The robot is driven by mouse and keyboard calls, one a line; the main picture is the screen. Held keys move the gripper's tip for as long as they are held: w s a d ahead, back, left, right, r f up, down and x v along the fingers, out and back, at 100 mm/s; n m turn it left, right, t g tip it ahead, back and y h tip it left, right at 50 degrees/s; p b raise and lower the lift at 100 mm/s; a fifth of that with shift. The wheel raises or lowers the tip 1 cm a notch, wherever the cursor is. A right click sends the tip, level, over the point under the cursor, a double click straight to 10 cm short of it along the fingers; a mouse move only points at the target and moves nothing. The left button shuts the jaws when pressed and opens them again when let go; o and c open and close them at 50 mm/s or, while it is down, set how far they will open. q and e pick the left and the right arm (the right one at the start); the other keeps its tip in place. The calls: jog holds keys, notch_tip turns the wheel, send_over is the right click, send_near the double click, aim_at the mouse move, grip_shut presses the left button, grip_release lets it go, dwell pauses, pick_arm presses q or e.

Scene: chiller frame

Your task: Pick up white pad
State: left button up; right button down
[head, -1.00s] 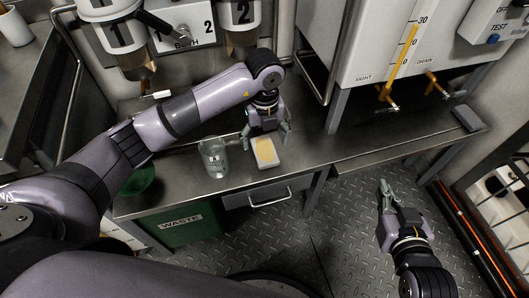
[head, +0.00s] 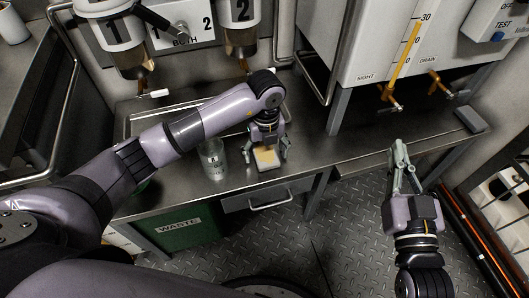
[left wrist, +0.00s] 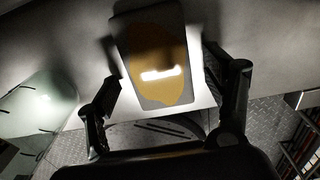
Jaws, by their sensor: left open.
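The white pad (head: 266,158) lies flat on the steel bench near its front edge, with a yellow-brown patch on its top. My left gripper (head: 267,152) is right above the pad, pointing down, with its fingers apart on either side of it. In the left wrist view the pad (left wrist: 150,92) sits between the two open fingers (left wrist: 163,75), with a gap on both sides. My right gripper (head: 399,160) is empty, away to the right in front of the bench; whether its fingers are apart is unclear.
A clear glass beaker (head: 212,162) stands on the bench just left of the pad. Below are a drawer handle (head: 270,199) and a green waste bin (head: 180,230). A white tank (head: 385,45) with a sight tube stands on legs to the right.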

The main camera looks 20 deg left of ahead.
pick_arm(q)
jog(key=c, duration=1.4)
jog(key=shift+o, duration=0.2)
jog(key=shift+r, duration=0.1)
